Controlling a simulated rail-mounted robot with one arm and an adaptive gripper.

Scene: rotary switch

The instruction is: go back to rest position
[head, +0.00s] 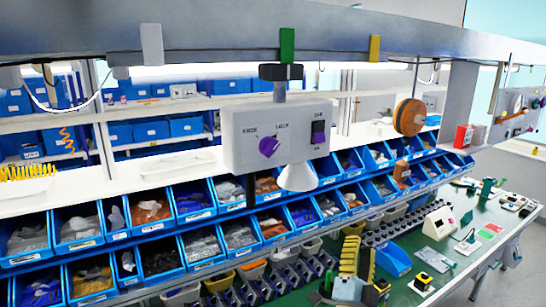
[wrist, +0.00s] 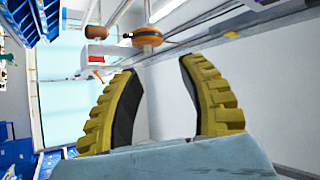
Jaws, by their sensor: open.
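My gripper (head: 360,246) is low in the head view, over the green table, with its yellow ribbed fingers pointing up. In the wrist view its two fingers (wrist: 160,66) stand wide apart with nothing between them. A white switch box (head: 240,128) hangs from the overhead beam in the middle of the head view. It carries a purple rotary knob (head: 268,146), turned at a slant, and a purple rocker switch (head: 318,131). In the head view my gripper is below and to the right of the box, apart from it. The switch box cannot be made out in the wrist view.
The grey beam (head: 210,42) crosses overhead. Rows of blue bins (head: 78,240) line the back of the table. The green table (head: 395,291) holds small devices, including a white box (head: 438,220). An orange reel (head: 409,117) hangs at right. A white cone (head: 298,177) hangs below the switch box.

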